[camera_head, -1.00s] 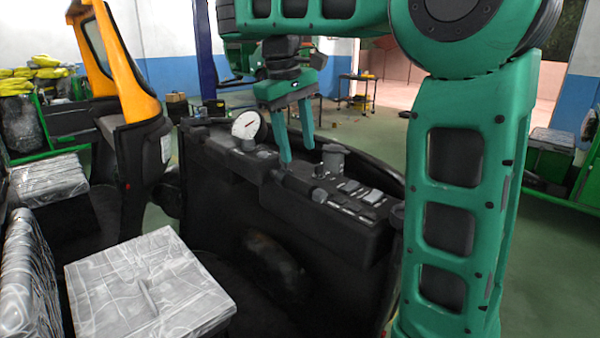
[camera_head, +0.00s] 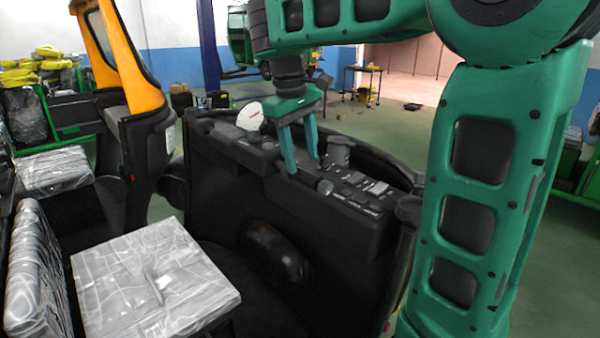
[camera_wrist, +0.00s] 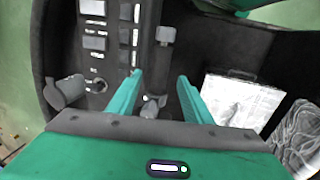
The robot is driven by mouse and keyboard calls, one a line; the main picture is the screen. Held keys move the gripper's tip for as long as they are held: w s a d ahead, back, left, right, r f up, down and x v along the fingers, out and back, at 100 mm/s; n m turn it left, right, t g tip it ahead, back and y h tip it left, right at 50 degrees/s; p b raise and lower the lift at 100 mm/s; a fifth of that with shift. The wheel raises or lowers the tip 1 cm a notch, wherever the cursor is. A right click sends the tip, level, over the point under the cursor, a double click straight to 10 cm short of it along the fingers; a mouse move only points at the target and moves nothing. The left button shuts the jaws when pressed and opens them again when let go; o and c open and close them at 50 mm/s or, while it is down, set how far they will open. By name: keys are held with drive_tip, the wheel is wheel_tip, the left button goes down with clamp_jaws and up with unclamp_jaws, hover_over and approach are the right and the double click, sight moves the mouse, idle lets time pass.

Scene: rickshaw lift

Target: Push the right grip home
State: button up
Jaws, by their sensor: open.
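My gripper (camera_head: 302,165) hangs with its two green fingers open and apart, its tips close over the black dashboard (camera_head: 285,205). In the wrist view the open fingers (camera_wrist: 157,78) straddle a small grey knob (camera_wrist: 150,106) from above; I see no contact. A grey upright cylinder like a grip (camera_head: 339,152) stands on the dash just right of the fingers. A dark rounded end (camera_head: 407,208) sits at the dash's right end. A grey rounded piece also shows at the left in the wrist view (camera_wrist: 66,92). I cannot tell for certain which is the right grip.
Switches (camera_head: 372,187) and a round knob (camera_head: 325,187) sit on the dash. A white round gauge (camera_head: 250,116) stands left of my fingers. A plastic-wrapped seat (camera_head: 150,280) is at lower left, an orange frame (camera_head: 135,70) behind. Open floor lies beyond the dash.

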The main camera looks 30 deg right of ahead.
sight(304, 171)
drive_tip(key=shift+w+d+f, duration=0.1)
drive_tip(key=shift+d+f, duration=0.15)
drive_tip(key=shift+f, duration=0.95)
drive_tip(key=shift+d+f, duration=0.2)
drive_tip(key=shift+f, duration=0.95)
drive_tip(key=shift+c, duration=0.7)
